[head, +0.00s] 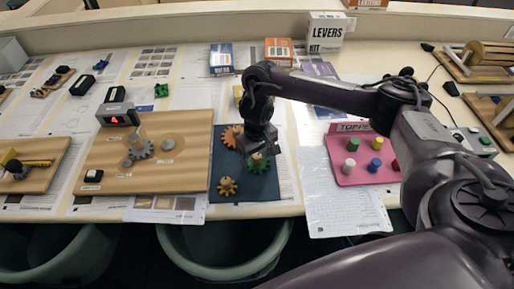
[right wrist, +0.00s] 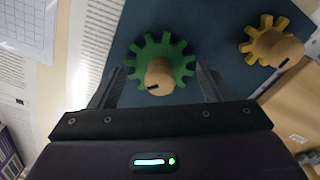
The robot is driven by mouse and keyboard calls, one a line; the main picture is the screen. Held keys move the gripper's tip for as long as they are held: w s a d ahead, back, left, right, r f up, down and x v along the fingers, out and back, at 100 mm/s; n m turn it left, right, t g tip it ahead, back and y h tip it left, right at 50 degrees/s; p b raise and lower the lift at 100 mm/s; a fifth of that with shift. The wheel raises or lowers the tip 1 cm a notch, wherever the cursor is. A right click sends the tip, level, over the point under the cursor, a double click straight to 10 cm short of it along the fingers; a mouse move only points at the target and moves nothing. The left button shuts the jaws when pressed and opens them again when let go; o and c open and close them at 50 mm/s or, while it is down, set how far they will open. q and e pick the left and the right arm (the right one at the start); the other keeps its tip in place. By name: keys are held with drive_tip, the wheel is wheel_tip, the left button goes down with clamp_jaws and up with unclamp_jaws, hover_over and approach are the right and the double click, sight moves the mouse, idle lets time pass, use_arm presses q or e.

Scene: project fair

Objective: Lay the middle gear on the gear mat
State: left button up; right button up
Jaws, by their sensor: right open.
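The dark blue gear mat (head: 245,193) lies at the table's front edge, right of the wooden board. A green gear (head: 257,165) with a wooden knob is at the mat's right side, under my right gripper (head: 260,150). In the right wrist view, the green gear (right wrist: 160,66) sits between the two spread fingers of the right gripper (right wrist: 163,86), over the mat (right wrist: 213,30). An orange gear (head: 229,137) is at the mat's back, partly hidden by the gripper. A small yellow gear (head: 227,187) lies at its front left. My left gripper is out of view.
A pink tray (head: 350,177) with coloured pegs stands to the right. Papers cover much of the table.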

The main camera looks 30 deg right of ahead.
sight(257, 155)
wheel_tip(257, 155, up, 12)
drive_tip(key=p, duration=0.3)
drive_tip(key=shift+f, duration=0.1)
idle(0.5)
